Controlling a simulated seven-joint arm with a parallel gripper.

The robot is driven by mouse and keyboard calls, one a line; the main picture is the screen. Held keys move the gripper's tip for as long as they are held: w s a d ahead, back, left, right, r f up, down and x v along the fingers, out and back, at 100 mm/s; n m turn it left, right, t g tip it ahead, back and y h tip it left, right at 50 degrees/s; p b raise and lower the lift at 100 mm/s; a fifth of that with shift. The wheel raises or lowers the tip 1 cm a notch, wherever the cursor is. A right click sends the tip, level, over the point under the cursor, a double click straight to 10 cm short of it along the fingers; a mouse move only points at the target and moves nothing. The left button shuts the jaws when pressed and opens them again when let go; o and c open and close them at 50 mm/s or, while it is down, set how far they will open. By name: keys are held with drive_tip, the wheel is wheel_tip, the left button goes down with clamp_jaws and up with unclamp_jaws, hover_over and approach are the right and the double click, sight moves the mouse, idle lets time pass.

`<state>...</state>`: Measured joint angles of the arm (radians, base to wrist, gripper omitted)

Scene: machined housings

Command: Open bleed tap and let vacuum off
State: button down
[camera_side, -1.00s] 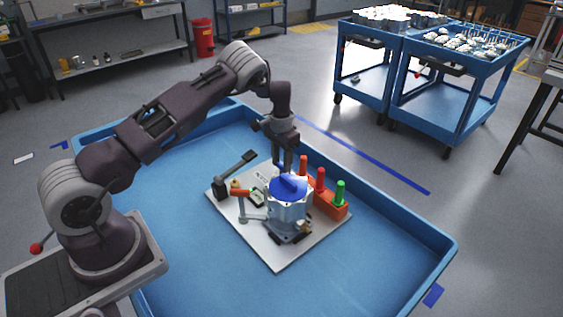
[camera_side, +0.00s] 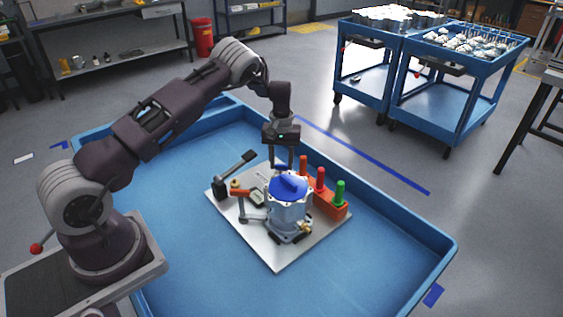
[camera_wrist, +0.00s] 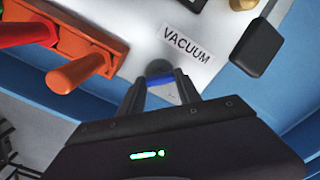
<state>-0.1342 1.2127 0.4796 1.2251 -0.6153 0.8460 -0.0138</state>
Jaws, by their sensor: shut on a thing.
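My gripper (camera_side: 281,164) points down behind the housing, over the back of the white board. In the wrist view its fingers (camera_wrist: 161,82) are shut on a small blue handle, which appears to be the bleed tap. A "VACUUM" label (camera_wrist: 190,45) lies on the board just beyond it. The tap is mostly hidden by the fingers there, and I cannot make it out in the side view. The grey housing (camera_side: 288,214) stands on the board with a blue lid (camera_side: 288,186) on top, in front of my gripper.
An orange block (camera_side: 331,208) with red and green pegs stands close on the right. A black lever (camera_side: 235,174) and an orange-handled clamp (camera_side: 240,193) are on the left. The white board (camera_side: 277,260) sits in a blue tray (camera_side: 400,270) with free room around it.

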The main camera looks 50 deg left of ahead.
drive_tip(key=n, duration=0.4)
drive_tip(key=shift+r, duration=0.1)
drive_tip(key=shift+n, duration=2.1)
drive_tip(key=c, duration=0.8)
unclamp_jaws()
drive_tip(key=shift+c, duration=0.2)
